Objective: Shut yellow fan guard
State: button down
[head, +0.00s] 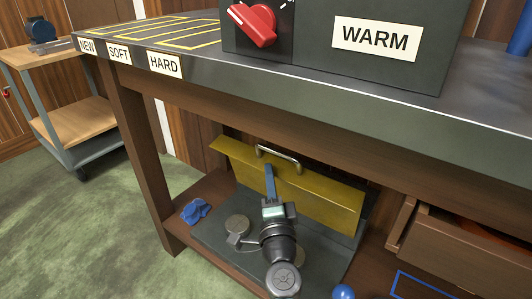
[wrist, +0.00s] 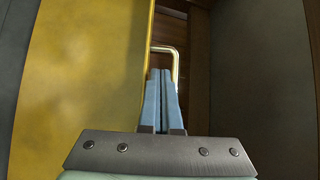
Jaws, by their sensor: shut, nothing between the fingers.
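The yellow fan guard (head: 328,197) is a flat panel standing raised at the back of a dark grey base (head: 215,240) on the bench's lower shelf. A metal bar handle (head: 284,155) sits at its upper edge. My gripper (head: 269,168) is shut and empty, its blue fingers overlapping the panel just below the handle in the head view. In the wrist view the guard (wrist: 80,80) fills the left side, and the shut fingers (wrist: 161,72) point along its edge toward the handle (wrist: 174,60). I cannot tell whether they touch it.
The bench top (head: 300,75) overhangs the shelf, and a wooden leg (head: 143,165) stands at left. A partly open drawer (head: 455,250) is at right. A blue cloth (head: 196,211) lies left of the base, and a blue ball (head: 343,292) is at the front.

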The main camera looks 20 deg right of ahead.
aim_at(266, 161)
jog(key=shift+b+x, duration=0.85)
jog(key=shift+x, duration=2.45)
